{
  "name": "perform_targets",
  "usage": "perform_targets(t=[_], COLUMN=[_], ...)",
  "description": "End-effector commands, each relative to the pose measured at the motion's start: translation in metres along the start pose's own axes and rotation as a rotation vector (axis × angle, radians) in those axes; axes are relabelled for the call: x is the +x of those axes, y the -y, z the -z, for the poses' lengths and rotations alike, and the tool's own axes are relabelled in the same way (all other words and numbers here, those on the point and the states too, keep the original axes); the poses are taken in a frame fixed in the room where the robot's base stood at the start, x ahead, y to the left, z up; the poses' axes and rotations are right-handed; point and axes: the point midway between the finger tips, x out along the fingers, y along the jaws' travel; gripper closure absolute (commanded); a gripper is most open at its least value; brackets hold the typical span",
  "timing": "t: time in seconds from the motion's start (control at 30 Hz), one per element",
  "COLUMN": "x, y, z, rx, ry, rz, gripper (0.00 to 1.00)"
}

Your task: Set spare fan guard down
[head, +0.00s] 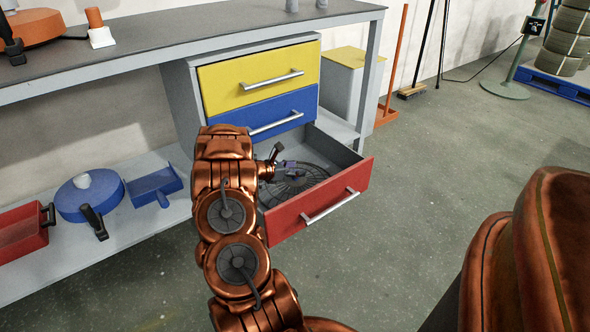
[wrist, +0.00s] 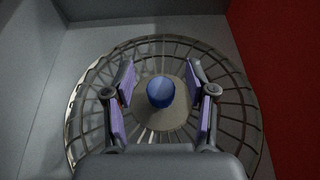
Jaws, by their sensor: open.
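The fan guard (head: 300,184) is a round wire grille lying in the open red drawer (head: 318,202). In the wrist view the guard (wrist: 235,92) nearly fills the drawer floor, with a blue knob (wrist: 160,91) at its middle. My gripper (head: 276,160) reaches into the drawer over the guard. In the wrist view my gripper (wrist: 160,98) is open, with its purple-padded fingers on either side of the knob and a gap on both sides. My arm hides the left part of the drawer in the head view.
A closed blue drawer (head: 262,112) and yellow drawer (head: 257,77) sit above. The workbench top (head: 215,25) overhangs at the back.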

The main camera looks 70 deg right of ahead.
Motion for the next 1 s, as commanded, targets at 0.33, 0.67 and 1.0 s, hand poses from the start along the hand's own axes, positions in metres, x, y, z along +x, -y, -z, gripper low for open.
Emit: perform_targets(t=[0.33, 0.67, 1.0], x=[-0.002, -0.02, -0.065], y=[0.0, -0.001, -0.001], z=[-0.004, -0.012, -0.013], rx=[-0.001, -0.001, 0.0], ry=[0.001, -0.001, -0.001], rz=[-0.001, -0.001, -0.004], gripper=[0.44, 0.44, 0.44])
